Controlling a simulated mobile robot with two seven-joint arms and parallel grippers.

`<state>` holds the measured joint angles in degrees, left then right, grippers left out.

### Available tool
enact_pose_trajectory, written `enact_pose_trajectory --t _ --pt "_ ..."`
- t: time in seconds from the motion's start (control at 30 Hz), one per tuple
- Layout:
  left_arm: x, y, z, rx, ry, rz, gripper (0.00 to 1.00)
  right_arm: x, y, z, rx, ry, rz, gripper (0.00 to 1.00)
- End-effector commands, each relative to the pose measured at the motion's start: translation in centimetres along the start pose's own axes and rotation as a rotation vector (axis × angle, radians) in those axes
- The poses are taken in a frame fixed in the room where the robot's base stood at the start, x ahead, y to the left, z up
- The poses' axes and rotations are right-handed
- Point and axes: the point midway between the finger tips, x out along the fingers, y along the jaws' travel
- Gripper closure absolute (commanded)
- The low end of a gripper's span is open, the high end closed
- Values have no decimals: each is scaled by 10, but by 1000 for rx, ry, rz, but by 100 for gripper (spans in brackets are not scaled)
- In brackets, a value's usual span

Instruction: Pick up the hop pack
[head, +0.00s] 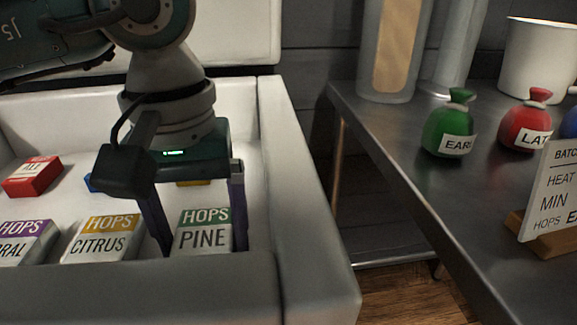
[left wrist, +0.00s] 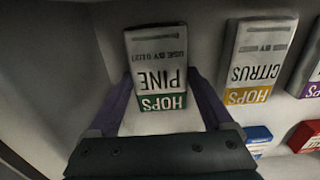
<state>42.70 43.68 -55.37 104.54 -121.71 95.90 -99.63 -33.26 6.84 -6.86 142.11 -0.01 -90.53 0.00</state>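A white hop pack with a green band reading HOPS PINE (head: 203,238) lies in the white chest near its front wall; it also shows in the left wrist view (left wrist: 158,68). My left gripper (head: 200,232) reaches down over it, with one purple finger on each side of the pack. The fingers are spread and look close to its sides; I cannot tell whether they touch. Two more hop packs lie to its left: CITRUS with a yellow band (head: 97,243) and a purple-banded one ending in RAL (head: 25,244). My right gripper is not in view.
The chest's right wall (head: 292,170) stands close beside my left gripper. Behind the packs lie a red box (head: 33,177) and partly hidden blue and yellow ones. A steel bench (head: 400,135) at right holds green (head: 450,128) and red (head: 527,125) sacks, a placard and a white pot.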

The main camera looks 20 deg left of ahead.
Motion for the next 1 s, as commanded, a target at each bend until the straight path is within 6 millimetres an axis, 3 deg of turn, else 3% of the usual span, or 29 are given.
enact_pose_trajectory --t 0.03,0.5,0.77,1.0 --pt "0 0 0 0 0 0 25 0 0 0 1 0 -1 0" --pt "0 0 0 0 0 0 76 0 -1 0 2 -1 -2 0" --pt "-2 0 0 0 1 1 76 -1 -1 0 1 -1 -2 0" --pt "-29 1 -1 0 3 2 76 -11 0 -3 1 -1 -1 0"
